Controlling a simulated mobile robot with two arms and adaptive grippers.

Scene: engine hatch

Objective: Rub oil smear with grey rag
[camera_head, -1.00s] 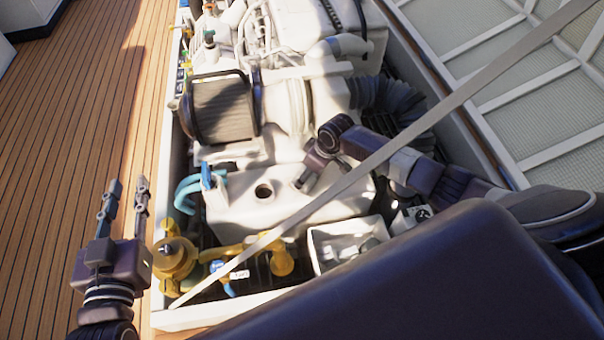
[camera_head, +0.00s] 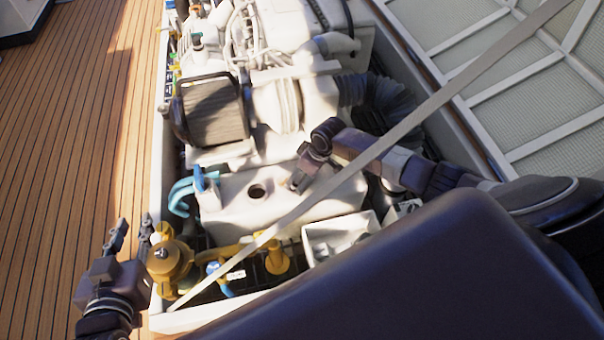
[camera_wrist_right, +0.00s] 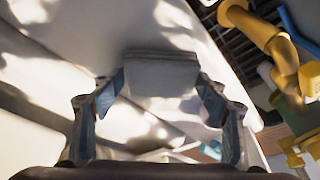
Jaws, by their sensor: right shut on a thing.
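The grey rag (camera_wrist_right: 160,76) is a folded pale grey block between the two fingers of my right gripper (camera_wrist_right: 163,100) in the right wrist view. My right gripper (camera_head: 300,182) shows small in the head view, low over the white engine cover (camera_head: 235,205), just right of its round hole. Contact between rag and cover cannot be told. I cannot make out the oil smear; dark bands on the white surface in the wrist view may be shadows. My left gripper (camera_head: 132,236) is open and empty, its fingers apart, beside the hatch's front left corner.
A yellow fitting (camera_head: 168,260) and yellow pipe stand at the hatch's front left. A white open box (camera_head: 335,236) sits front right of the cover. A pale strut (camera_head: 415,118) crosses diagonally above the engine. Wooden deck (camera_head: 70,130) lies clear at left.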

